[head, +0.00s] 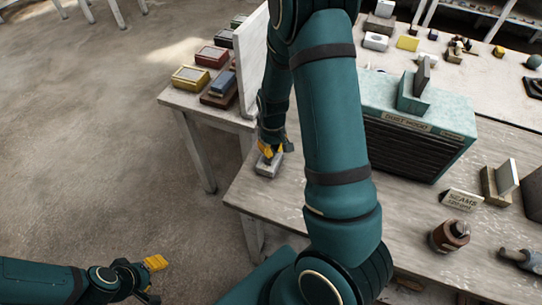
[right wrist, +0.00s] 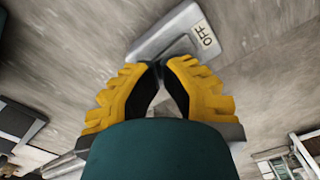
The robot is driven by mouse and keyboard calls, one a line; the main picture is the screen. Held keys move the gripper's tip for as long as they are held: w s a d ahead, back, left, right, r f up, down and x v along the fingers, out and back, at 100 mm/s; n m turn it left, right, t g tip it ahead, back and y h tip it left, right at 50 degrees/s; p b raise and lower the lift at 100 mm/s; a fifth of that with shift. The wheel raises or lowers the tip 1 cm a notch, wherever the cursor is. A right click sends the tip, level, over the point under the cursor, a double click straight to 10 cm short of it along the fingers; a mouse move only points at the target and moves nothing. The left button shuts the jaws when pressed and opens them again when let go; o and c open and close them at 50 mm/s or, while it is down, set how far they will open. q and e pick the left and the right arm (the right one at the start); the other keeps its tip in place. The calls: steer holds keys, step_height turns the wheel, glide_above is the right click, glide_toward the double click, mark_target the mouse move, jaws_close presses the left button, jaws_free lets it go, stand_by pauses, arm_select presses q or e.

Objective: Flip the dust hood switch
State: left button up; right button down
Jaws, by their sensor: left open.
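The dust hood (head: 400,150) is a teal box with a dark slatted front and a "DUST HOOD" label, standing on the table. A small grey switch box (head: 266,170) sits near the table's left end. In the right wrist view the switch box (right wrist: 160,42) shows an "OFF" label. My right gripper (head: 268,152) points down at the switch box. In the wrist view its yellow fingertips (right wrist: 159,66) meet at the box's edge, with nothing seen between them. Contact is unclear, and part of the box is hidden. My left gripper (head: 150,278) is open and empty, low at left.
A side table (head: 215,116) with several coloured boxes stands beyond a white panel (head: 251,60). My right arm crosses the middle. Open floor lies at left.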

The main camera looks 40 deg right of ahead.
steer(key=shift+f+b, duration=0.35)
steer(key=shift+f, duration=0.15)
steer(key=shift+r, duration=0.15)
steer(key=shift+r+p, duration=2.85)
steer(key=shift+r, duration=0.55)
